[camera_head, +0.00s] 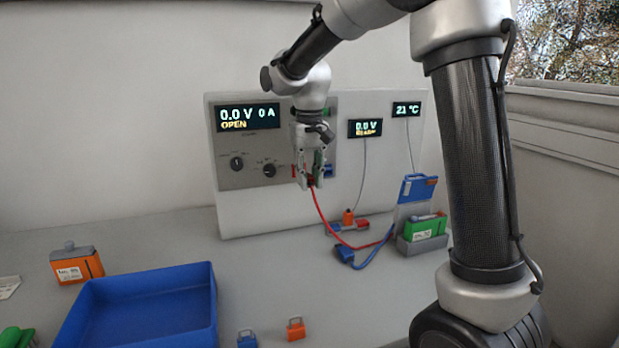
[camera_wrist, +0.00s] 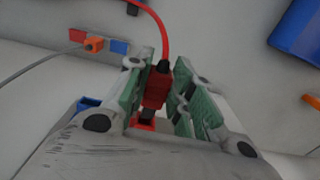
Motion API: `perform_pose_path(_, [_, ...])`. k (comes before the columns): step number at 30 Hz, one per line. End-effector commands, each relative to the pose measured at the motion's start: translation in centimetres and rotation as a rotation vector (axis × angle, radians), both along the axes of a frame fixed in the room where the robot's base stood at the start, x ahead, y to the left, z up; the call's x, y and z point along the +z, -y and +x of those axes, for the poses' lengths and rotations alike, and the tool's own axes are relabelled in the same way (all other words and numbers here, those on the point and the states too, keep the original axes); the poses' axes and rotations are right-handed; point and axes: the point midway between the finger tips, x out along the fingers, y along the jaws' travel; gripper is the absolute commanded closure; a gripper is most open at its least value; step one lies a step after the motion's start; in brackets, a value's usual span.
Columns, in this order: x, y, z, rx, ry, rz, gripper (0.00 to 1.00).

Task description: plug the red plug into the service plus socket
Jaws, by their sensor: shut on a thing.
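My gripper (camera_head: 313,182) is at the right part of the cycler panel (camera_head: 240,178), shut on the red plug (camera_head: 310,182). In the wrist view the red plug (camera_wrist: 156,88) sits between the green finger pads of my gripper (camera_wrist: 160,78), its red cable leading away. The plug's dark end points at a red-rimmed socket (camera_wrist: 142,125) and looks very close to it. I cannot tell whether it is inside. A blue socket (camera_wrist: 88,103) is beside it. In the head view my gripper hides most of the socket area; the blue socket (camera_head: 328,170) shows at its right.
A blue plug (camera_head: 345,254) lies on the bench, its cable near a cradle with a green battery (camera_head: 426,226). An orange plug (camera_head: 348,216) stands on a red-blue block. A blue tray (camera_head: 212,315), an orange battery (camera_head: 80,265) and two small clips lie in front.

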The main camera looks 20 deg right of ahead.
Motion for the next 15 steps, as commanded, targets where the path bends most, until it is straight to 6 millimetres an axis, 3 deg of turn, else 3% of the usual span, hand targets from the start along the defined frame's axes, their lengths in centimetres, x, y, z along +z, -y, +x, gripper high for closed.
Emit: perform_pose_path(15, [0.01, 0.01, 0.64, 0.0, 0.0, 0.0, 1.0])
